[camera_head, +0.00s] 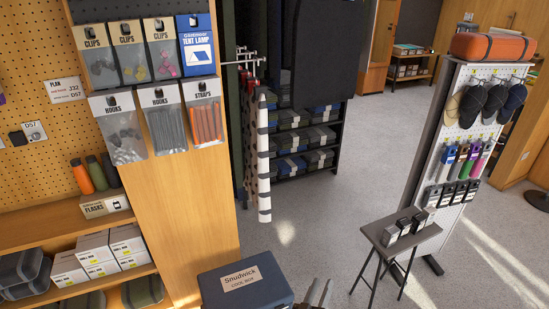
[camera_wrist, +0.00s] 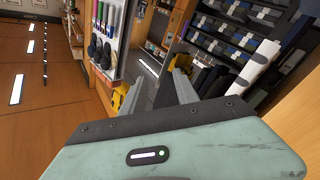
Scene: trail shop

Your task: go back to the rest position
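My gripper (camera_head: 319,292) shows only as two fingertips at the bottom edge of the head view, just right of the dark blue cool box (camera_head: 245,283). In the wrist view my gripper (camera_wrist: 157,90) has its two grey fingers spread apart, with nothing between them. The rest of my arm is out of the head view.
A wooden display panel (camera_head: 190,220) with hanging packets stands at left. A small grey table (camera_head: 400,236) with several dark boxes stands at right, before a pegboard stand (camera_head: 432,150) with caps and bottles. Grey floor (camera_head: 300,225) is clear between them.

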